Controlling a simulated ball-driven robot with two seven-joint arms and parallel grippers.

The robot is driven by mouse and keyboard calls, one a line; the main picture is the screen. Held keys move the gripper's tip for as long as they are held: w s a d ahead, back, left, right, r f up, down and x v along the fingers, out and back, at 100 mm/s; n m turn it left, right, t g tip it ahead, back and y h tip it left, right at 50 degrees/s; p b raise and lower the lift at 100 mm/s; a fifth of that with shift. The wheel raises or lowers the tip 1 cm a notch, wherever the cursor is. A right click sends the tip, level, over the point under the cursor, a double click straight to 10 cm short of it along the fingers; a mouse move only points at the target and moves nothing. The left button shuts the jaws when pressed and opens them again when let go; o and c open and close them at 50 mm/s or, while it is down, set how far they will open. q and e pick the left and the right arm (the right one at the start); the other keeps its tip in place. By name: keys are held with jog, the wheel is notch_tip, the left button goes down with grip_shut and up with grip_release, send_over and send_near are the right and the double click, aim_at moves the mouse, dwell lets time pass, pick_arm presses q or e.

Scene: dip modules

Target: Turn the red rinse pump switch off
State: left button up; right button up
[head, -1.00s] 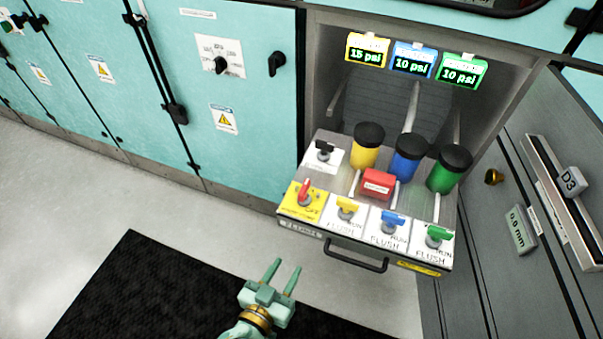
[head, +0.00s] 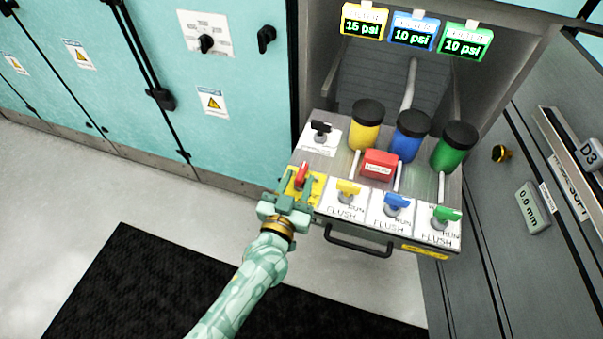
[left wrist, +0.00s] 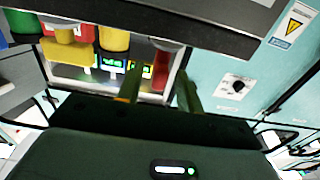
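The red rinse pump switch (head: 301,173) stands on a yellow plate (head: 319,188) at the front left of the pulled-out drawer panel. My left gripper (head: 297,186) is at this plate, open, with its two fingers on either side of the red handle. In the left wrist view, the red switch (left wrist: 161,70) shows between the open fingers (left wrist: 158,88). I cannot tell whether either finger touches it. The gripper hides part of the yellow plate and its labels. My right gripper is in neither view.
A black switch (head: 320,128) sits just behind. Yellow (head: 347,188), blue (head: 397,203) and green (head: 446,215) flush valves line the front to the right. A red box (head: 379,164) and three black-capped bottles stand behind. A black drawer handle (head: 357,243) sticks out in front.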

pick_arm(q)
jog(key=shift+b+x, duration=0.3)
jog(key=shift+x, duration=1.15)
grip_shut()
